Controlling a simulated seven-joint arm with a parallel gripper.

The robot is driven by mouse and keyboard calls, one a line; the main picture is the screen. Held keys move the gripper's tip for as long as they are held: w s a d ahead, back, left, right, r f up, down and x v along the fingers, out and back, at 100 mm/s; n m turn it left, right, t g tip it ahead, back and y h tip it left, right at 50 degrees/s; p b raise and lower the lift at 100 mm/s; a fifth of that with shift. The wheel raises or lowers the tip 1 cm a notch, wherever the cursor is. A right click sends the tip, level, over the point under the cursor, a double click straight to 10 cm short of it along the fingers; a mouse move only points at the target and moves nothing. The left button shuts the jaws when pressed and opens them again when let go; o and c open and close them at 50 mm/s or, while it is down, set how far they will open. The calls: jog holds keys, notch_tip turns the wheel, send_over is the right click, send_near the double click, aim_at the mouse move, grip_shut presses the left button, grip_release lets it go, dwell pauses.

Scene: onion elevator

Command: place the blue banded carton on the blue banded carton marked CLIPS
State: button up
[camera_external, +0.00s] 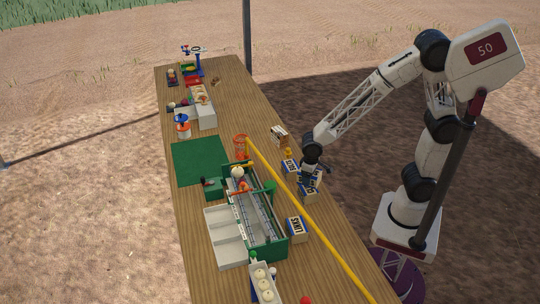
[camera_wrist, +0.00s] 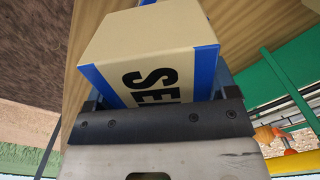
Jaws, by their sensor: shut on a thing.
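My gripper (camera_external: 311,172) is shut on a tan carton with blue bands (camera_wrist: 150,58). In the wrist view, large black letters starting "SE" show on its face; the rest is hidden by the gripper. In the outside view, my gripper is over the right side of the table, at a blue banded carton (camera_external: 308,190) whose lettering is too small to read. Another blue banded carton (camera_external: 290,168) stands just left of the gripper, its word not clearly readable. I cannot tell which carton is marked CLIPS.
A carton marked LINKS (camera_external: 297,229) stands nearer on the table's right side. A yellow bar (camera_external: 315,212) runs lengthwise between the cartons and the green-framed elevator (camera_external: 272,246). Another carton (camera_external: 279,135) lies farther back. A green mat (camera_external: 200,160) is mostly clear.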

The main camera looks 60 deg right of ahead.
jog(key=shift+f, duration=1.75)
jog(key=shift+f, duration=0.1)
jog(key=o, duration=1.1)
jog(key=shift+r, duration=6.1)
